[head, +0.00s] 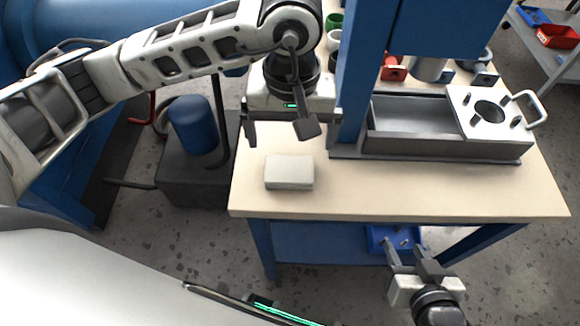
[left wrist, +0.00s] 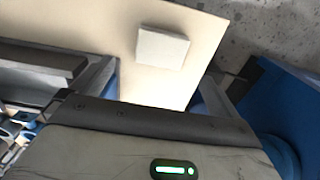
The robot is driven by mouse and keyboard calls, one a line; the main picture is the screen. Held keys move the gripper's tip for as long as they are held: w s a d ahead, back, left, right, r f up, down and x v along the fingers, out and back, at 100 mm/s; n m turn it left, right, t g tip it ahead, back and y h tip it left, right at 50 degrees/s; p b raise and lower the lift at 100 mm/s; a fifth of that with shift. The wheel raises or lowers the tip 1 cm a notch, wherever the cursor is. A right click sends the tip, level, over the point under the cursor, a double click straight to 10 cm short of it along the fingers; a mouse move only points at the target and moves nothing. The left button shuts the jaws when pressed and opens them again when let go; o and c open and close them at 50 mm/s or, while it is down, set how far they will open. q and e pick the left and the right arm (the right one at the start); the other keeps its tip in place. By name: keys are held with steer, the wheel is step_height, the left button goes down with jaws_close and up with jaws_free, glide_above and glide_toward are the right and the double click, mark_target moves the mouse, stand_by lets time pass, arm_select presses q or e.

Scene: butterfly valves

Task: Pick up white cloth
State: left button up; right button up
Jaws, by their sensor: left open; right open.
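The white cloth (head: 289,172) is a flat, folded, off-white block lying on the tabletop near its front left corner. It also shows in the left wrist view (left wrist: 162,47), in the upper middle, with bare tabletop around it. My left gripper (head: 280,133) is open and empty, above the table and behind the cloth, apart from it. Its two dark fingers point down on either side of a gap. My right gripper (head: 412,259) is open and empty, in front of the table's front edge, low and right of the cloth.
The cloth lies on a beige table (head: 430,190) with clear room along its front. A blue post (head: 362,80) and a grey metal vise-like fixture (head: 420,128) with a handled plate (head: 490,112) stand behind and right. A blue cylinder (head: 192,124) is on the left.

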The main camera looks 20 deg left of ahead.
mark_target(290, 168)
arm_select(q)
step_height(290, 168, down, 10)
steer(key=shift+w+a+r+p, duration=0.1)
steer(key=shift+a+r+p, duration=0.1)
steer(key=shift+p, duration=0.4)
steer(key=c, duration=0.9)
